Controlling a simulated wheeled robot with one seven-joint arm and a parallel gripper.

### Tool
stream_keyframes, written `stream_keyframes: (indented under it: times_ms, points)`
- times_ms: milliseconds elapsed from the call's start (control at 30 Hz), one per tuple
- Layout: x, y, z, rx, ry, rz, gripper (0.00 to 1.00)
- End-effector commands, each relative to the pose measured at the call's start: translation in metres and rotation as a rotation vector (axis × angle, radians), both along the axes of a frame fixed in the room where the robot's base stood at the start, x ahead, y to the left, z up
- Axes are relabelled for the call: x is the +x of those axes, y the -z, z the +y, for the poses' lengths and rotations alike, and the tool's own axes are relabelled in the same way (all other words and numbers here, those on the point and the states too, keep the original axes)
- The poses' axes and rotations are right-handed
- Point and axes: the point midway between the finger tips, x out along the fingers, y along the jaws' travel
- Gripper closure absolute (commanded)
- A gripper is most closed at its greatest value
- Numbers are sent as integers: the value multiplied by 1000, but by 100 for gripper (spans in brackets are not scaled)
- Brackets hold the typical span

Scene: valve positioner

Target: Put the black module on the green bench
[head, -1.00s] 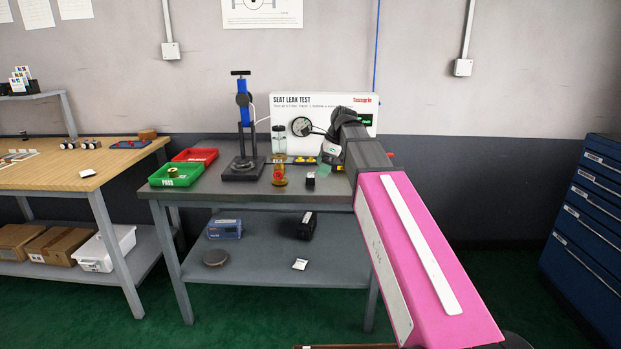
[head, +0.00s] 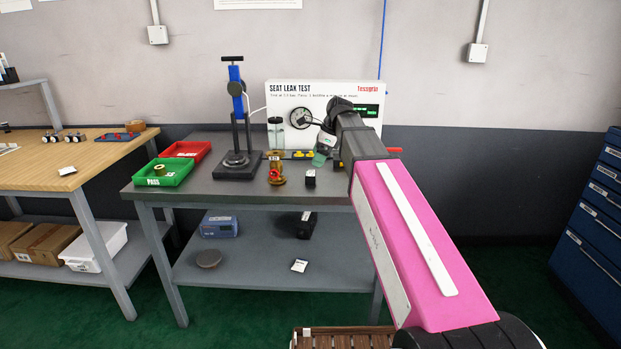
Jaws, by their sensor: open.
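A small black block (head: 310,178) with a pale top stands on the dark grey top of the middle bench (head: 220,196); it may be the black module. A larger black object (head: 306,226) lies on that bench's lower shelf. I see no plainly green bench; the floor is green. My gripper (head: 321,157) is above the back of the grey bench, in front of the test panel and above right of the small block. Its jaws are small and partly hidden by my wrist; they are open, and I see nothing held.
A brass valve (head: 276,170) stands left of the block. Behind are a press stand (head: 237,168) and the seat leak test panel (head: 285,95). Green (head: 163,181) and red (head: 187,149) trays sit at left. A wooden bench (head: 45,175) and blue drawers (head: 590,215) flank the area.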

Motion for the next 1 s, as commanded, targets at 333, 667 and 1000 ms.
stream_keyframes:
  times_ms: [333,667,1000]
  points:
    - [0,28,11,0,0,0,11]
    - [-3,65,25,-1,0,1,11]
    - [-2,72,27,0,0,0,14]
